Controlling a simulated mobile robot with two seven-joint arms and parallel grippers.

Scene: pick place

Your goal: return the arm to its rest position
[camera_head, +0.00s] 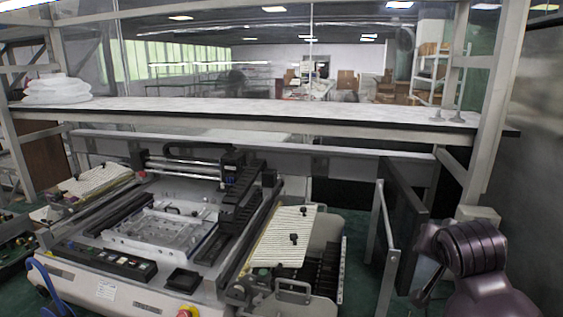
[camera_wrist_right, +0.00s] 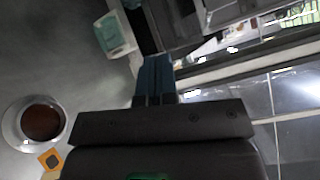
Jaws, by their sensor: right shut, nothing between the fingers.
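My right arm (camera_head: 475,255) shows at the lower right edge of the head view, its dark purple links bent beside a dark upright panel. My right gripper (camera_wrist_right: 154,62) shows in the right wrist view, its two blue fingers together with nothing between them. The fingers touch nothing that I can make out. In the head view I cannot clearly make out the right fingertips. My left arm and gripper are in neither view.
A machine (camera_head: 165,225) with a perforated cream plate (camera_head: 285,238) fills the left and middle. A long shelf (camera_head: 270,113) crosses behind it. A metal frame (camera_head: 386,250) stands left of my arm. The wrist view shows a round brown-centred object (camera_wrist_right: 41,122) and a pale box (camera_wrist_right: 115,34).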

